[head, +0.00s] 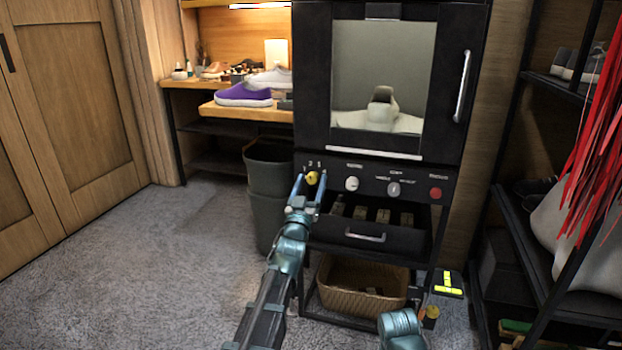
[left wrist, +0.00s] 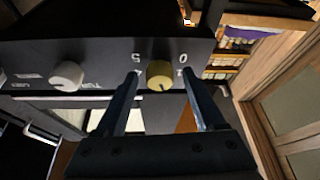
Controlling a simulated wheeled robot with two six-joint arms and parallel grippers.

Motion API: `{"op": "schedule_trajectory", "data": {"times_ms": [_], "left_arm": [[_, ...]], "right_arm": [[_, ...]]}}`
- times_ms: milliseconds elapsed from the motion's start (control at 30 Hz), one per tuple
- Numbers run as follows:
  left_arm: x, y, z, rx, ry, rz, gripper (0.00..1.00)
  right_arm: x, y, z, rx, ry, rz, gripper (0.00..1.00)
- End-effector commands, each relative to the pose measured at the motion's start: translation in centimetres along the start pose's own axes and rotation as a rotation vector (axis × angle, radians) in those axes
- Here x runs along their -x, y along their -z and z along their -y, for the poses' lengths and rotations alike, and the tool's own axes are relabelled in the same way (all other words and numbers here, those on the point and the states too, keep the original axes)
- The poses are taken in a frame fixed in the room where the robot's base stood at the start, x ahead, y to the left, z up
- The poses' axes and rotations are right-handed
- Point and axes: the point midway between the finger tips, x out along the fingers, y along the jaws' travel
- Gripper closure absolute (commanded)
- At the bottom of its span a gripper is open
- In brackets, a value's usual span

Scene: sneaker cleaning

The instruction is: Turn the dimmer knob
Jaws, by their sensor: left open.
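A yellow knob (head: 312,178) sits at the left end of the black control panel (head: 372,172) under the cabinet window. In the left wrist view the yellow knob (left wrist: 159,76) shows a small dark mark near its lower edge, with the figures 5 and 0 above it. My left gripper (head: 311,182) is open, its two fingers on either side of the yellow knob. In the left wrist view the left gripper (left wrist: 160,85) has visible gaps between its fingers and the knob. My right gripper is not in view.
A white knob (head: 351,183), a grey knob (head: 393,189) and a red button (head: 435,193) sit further right on the panel. A drawer handle (head: 365,237) and a wicker basket (head: 362,285) are below. A dark bin (head: 268,200) stands left of the cabinet.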

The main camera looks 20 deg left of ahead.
Motion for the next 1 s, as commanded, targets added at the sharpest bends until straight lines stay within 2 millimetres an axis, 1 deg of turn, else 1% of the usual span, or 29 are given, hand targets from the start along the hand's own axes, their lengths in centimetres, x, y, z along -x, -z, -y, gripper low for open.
{"op": "schedule_trajectory", "data": {"times_ms": [233, 267, 300, 367, 400, 467, 500, 633, 867, 1000], "left_arm": [[-0.1, -0.04, -0.02, 0.0, 0.0, 0.0, 0.29], [-0.1, -0.04, -0.02, 0.0, 0.0, 0.0, 0.33], [-0.1, -0.04, -0.02, 0.0, 0.0, 0.0, 0.4], [-0.1, -0.03, -0.02, 0.0, 0.0, 0.0, 0.51], [-0.09, -0.03, -0.02, 0.0, 0.0, 0.0, 0.58], [-0.09, -0.03, -0.02, 0.0, 0.0, 0.0, 0.69], [-0.09, -0.03, -0.02, 0.0, 0.0, 0.0, 0.76], [-0.09, -0.03, -0.01, 0.0, 0.0, 0.0, 0.99], [-0.1, -0.03, 0.0, -0.007, -0.003, 0.0, 1.0], [-0.11, -0.02, 0.06, -0.043, -0.017, 0.001, 1.0]], "right_arm": [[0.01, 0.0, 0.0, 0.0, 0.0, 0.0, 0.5], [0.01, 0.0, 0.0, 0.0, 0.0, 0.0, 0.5], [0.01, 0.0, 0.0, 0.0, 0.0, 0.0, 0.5], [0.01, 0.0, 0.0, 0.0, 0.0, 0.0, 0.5], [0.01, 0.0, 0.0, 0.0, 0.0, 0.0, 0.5], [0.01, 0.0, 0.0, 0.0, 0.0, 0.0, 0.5], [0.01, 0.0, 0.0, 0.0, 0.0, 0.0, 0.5], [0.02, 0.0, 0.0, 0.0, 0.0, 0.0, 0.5], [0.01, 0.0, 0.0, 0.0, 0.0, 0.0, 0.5], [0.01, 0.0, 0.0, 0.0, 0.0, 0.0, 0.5]]}}
